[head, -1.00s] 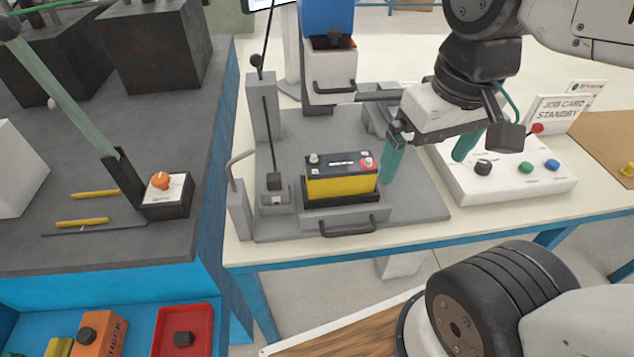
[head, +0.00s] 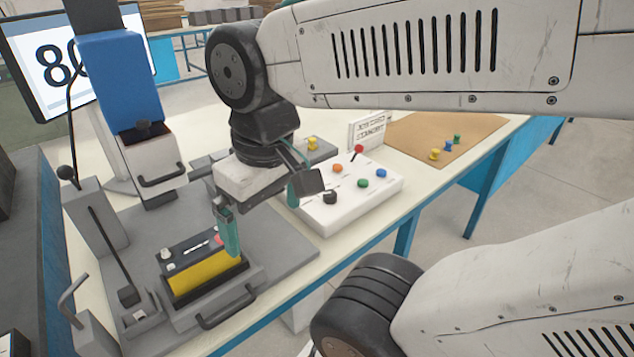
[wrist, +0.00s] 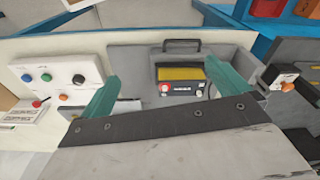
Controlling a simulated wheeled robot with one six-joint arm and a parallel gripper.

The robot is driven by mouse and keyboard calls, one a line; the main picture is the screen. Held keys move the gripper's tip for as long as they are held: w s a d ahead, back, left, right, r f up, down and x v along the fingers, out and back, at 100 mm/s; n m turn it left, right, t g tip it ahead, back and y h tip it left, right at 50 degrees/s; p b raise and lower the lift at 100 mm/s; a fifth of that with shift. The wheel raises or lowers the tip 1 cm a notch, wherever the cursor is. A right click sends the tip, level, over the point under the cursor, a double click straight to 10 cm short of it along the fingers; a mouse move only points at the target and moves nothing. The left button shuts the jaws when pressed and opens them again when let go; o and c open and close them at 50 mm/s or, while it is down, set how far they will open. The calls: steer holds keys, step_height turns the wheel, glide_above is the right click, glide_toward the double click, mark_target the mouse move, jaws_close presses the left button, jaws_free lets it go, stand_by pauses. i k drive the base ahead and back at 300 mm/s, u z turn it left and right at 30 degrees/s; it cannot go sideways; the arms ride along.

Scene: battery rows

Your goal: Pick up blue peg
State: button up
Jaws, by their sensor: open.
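The blue peg (head: 448,146) is small and stands on a brown board at the right of the far table in the head view. It is between a yellow peg (head: 434,155) and a green peg (head: 457,139). I cannot make it out in the wrist view. My gripper (head: 262,220) is open and empty, with green fingers spread. It is above the grey fixture, beside the yellow-and-black battery (head: 205,270), well left of the blue peg. The gripper (wrist: 160,75) also shows in the wrist view, with the battery (wrist: 181,82) beyond its fingers.
A white control box (head: 345,205) with coloured buttons, one blue, stands between my gripper and the brown board (head: 405,130). A card sign (head: 368,131) stands behind the box. A blue-headed press (head: 118,80) rises at left. The board has free room around the pegs.

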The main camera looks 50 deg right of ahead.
mark_target(446, 148)
steer(key=z, duration=2.3)
steer(key=k, duration=0.6)
steer(key=z, duration=1.1)
steer(key=i, duration=1.75)
steer(key=u, duration=0.75)
